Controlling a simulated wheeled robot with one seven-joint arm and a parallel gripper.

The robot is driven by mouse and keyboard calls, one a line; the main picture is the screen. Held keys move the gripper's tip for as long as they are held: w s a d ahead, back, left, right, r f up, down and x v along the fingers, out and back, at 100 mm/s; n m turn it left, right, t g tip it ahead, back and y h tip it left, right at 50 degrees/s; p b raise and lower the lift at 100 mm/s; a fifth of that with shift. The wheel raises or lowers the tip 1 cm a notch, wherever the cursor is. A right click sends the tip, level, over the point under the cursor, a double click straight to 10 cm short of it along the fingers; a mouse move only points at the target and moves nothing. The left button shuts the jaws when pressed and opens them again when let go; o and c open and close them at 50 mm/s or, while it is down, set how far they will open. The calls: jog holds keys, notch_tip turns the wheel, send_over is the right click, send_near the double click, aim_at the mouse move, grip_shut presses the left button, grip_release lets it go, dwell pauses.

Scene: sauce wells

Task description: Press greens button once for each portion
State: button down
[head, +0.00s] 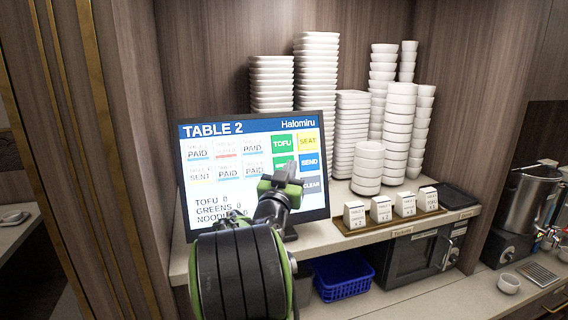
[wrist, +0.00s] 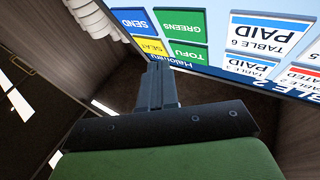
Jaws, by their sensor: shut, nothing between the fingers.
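The order screen (head: 258,170) stands upright on the counter. It reads TABLE 2, with TOFU 0 and GREENS 0; the noodle line is partly covered by my arm. The green GREENS button (wrist: 179,22) is clear in the wrist view, beside SEND (wrist: 132,20) and TOFU (wrist: 188,54). In the head view its label is hidden behind my gripper (head: 289,171). My gripper also shows in the wrist view (wrist: 159,68), its fingers shut together and empty, pointing at the screen near the buttons. Whether the tips touch the screen I cannot tell.
CLEAR (head: 312,187) and SEAT (head: 307,140) lie close to the gripper. Small white cards (head: 381,209) stand on a wooden tray right of the screen, their text too small to read surely. Stacked white bowls (head: 398,130) fill the back. A blue basket (head: 343,278) is below.

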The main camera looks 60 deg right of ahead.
aim_at(290, 157)
jog(key=shift+w+d+f+b, duration=0.15)
jog(key=shift+w+d+f, duration=0.1)
jog(key=shift+w+d, duration=0.25)
jog(key=shift+w+d+f+b, duration=0.15)
jog(key=shift+w+d+f, duration=0.05)
jog(key=shift+w+d, duration=0.3)
dwell(1.3)
jog(key=shift+w+d+f+b, duration=0.1)
jog(key=shift+w+d+b, duration=0.2)
jog(key=shift+b, duration=0.05)
jog(key=shift+w+d+f, duration=0.1)
jog(key=shift+w+d, duration=0.15)
dwell(0.7)
jog(key=shift+s+a+b, duration=0.15)
jog(key=shift+b, duration=0.15)
jog(key=shift+s+a+r+b, duration=0.2)
jog(key=shift+s+a+b, duration=0.2)
jog(key=shift+s+a, duration=0.05)
